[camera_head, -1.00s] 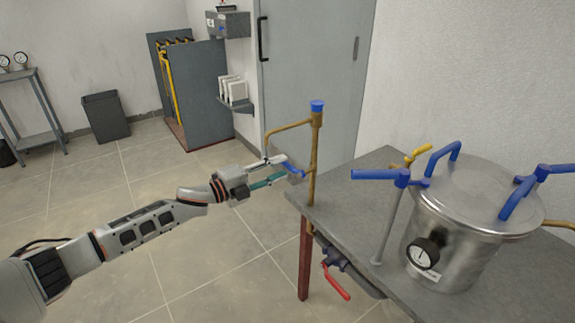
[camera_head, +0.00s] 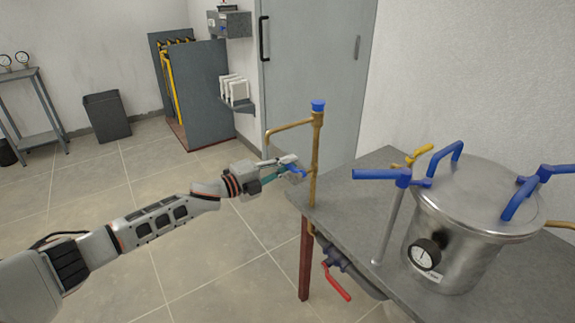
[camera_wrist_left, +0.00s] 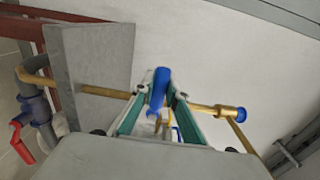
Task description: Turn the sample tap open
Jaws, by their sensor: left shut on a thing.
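The sample tap has a blue lever handle (camera_wrist_left: 158,90) on a thin brass pipe (camera_head: 316,150) with a blue cap (camera_head: 318,106) on top. The pipe rises at the near left corner of the grey table, and a thin brass spout (camera_head: 290,127) bends off it to the left. My left gripper (camera_head: 290,170) is at the pipe, shut on the blue handle, which sits between its green-lined fingers in the left wrist view. The fingers hide part of the handle in the head view. My right gripper is not in view.
On the grey table (camera_head: 350,190) stands a steel vessel (camera_head: 465,230) with blue clamp handles and a gauge (camera_head: 425,254). A red-handled valve (camera_head: 337,282) hangs below the table edge. The floor to the left is clear.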

